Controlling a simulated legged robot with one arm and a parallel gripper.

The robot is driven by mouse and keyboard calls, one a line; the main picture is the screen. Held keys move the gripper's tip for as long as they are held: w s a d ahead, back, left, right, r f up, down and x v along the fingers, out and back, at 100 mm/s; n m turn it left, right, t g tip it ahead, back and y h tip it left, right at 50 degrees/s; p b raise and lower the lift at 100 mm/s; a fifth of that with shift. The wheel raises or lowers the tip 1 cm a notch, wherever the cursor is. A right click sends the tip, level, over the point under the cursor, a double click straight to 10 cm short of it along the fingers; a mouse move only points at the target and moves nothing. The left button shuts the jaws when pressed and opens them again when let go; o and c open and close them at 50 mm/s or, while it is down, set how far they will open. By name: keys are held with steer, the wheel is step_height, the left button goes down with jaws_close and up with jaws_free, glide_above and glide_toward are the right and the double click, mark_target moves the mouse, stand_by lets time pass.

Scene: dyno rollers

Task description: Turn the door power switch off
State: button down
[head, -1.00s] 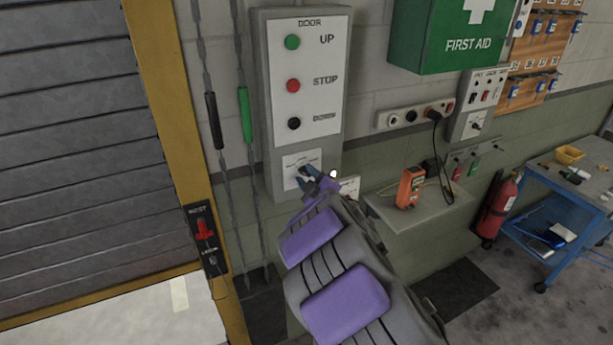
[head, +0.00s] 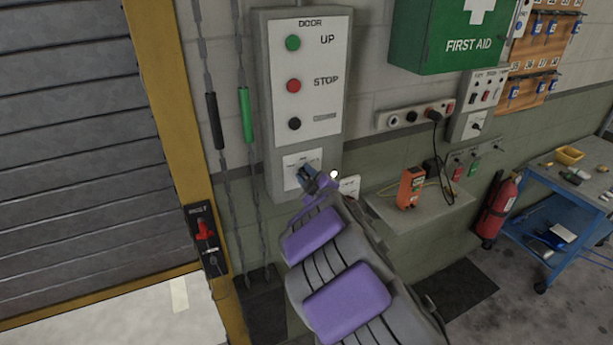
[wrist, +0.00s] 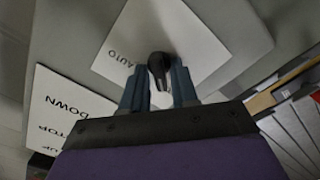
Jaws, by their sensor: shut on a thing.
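The door control box (head: 262,120) hangs on the wall, with green UP, red STOP and black DOWN buttons on its white panel. The power switch is a black rotary knob (wrist: 158,66) on a small white plate (wrist: 190,45) marked AUTO at the bottom of the box. My gripper (wrist: 159,88) is at the plate with its two blue fingers on either side of the knob, shut on it. In the head view my gripper (head: 306,176) covers the knob, so its pointing direction is hard to read there.
Hanging chains with black and green (head: 245,115) handles run left of the box. A red lever switch (head: 204,230) is on the yellow door frame. To the right are a shelf with an orange device (head: 410,188), a socket strip (head: 415,114) and a fire extinguisher (head: 495,208).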

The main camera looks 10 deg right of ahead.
steer(key=shift+f, duration=0.15)
steer(key=m+p, duration=0.3)
steer(key=shift+r+m, duration=0.25)
steer(key=shift+m, duration=0.05)
steer(key=m+p, duration=0.3)
steer(key=m, duration=0.1)
steer(key=shift+d, duration=0.15)
steer(key=shift+f+m+p, duration=0.2)
steer(key=shift+m+p, duration=0.65)
steer(key=shift+m, duration=0.25)
steer(key=c, duration=1.2)
jaws_free()
steer(key=shift+o, duration=0.2)
